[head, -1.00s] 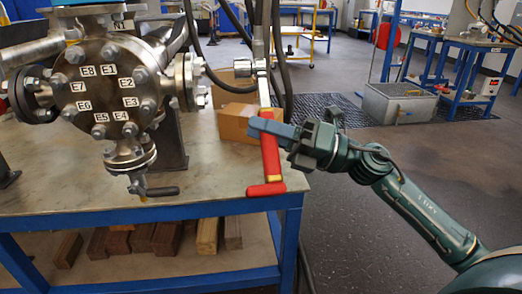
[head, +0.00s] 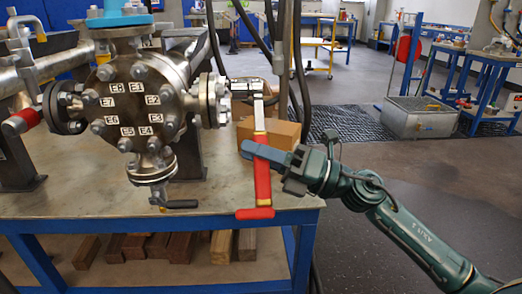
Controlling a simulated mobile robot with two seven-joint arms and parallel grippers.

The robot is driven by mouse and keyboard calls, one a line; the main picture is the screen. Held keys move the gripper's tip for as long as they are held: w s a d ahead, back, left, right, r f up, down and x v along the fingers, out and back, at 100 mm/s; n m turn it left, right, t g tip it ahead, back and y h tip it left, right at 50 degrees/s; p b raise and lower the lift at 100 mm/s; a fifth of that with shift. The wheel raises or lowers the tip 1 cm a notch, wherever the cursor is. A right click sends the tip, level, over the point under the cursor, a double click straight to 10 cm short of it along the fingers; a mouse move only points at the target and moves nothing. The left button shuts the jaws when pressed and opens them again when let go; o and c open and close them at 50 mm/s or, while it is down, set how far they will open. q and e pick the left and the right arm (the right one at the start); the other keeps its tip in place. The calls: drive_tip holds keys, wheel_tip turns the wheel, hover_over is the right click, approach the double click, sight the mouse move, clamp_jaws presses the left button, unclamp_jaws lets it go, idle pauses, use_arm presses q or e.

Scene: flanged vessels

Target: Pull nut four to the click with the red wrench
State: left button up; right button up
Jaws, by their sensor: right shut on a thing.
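The red wrench (head: 262,183) hangs almost upright at the right of the vessel, with its silver head (head: 247,88) at the top and a red crosspiece at the bottom. My right gripper (head: 257,151) is shut on its red handle. The round flange (head: 130,108) carries labels E1 to E8 with a nut by each. Nut four (head: 154,145) sits beside label E4 at the lower right of the flange. The wrench head is well apart from it, level with the side flange (head: 213,100); whether it touches that is unclear. My left gripper is not in view.
A valve with a dark handle (head: 180,204) hangs below the flange. A cardboard box (head: 283,135) stands behind the wrench. The bench's blue front edge (head: 170,222) runs below, with wooden blocks (head: 158,246) on its shelf. Floor is open at the right.

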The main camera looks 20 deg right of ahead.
drive_tip(key=shift+a+r, duration=0.15)
drive_tip(key=shift+w+a+p, duration=0.2)
drive_tip(key=shift+a+p, duration=0.2)
drive_tip(key=shift+a, duration=0.1)
drive_tip(key=shift+w+a+p, duration=0.15)
drive_tip(key=shift+a+p, duration=0.25)
drive_tip(key=shift+a, duration=0.1)
